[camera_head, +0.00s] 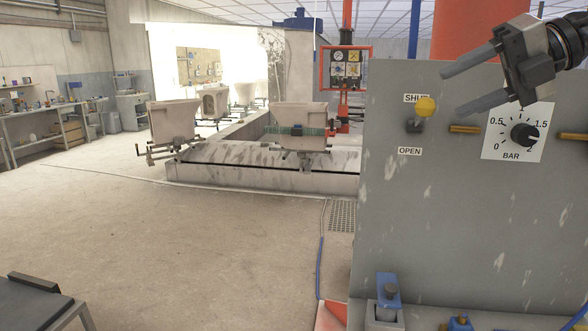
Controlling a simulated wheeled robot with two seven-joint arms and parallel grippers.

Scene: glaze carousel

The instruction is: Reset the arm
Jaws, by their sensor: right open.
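My right gripper (476,83) is at the upper right in the head view, in front of the grey control panel (450,210). Its two fingers point left and are spread apart with nothing between them. The lower finger is near a yellow knob (426,106) between the SHUT and OPEN labels; I cannot tell whether they touch. A black dial (524,134) marked in BAR sits below the gripper, its face partly covered at the top edge. My left gripper is not in view.
Blue fittings (388,298) stick out at the panel's foot. Beyond the panel, pale ceramic pieces (301,118) sit on carriers around a low concrete ring (230,178). A workbench (50,115) stands at the far left. A dark surface (30,305) is at the lower left. The middle floor is clear.

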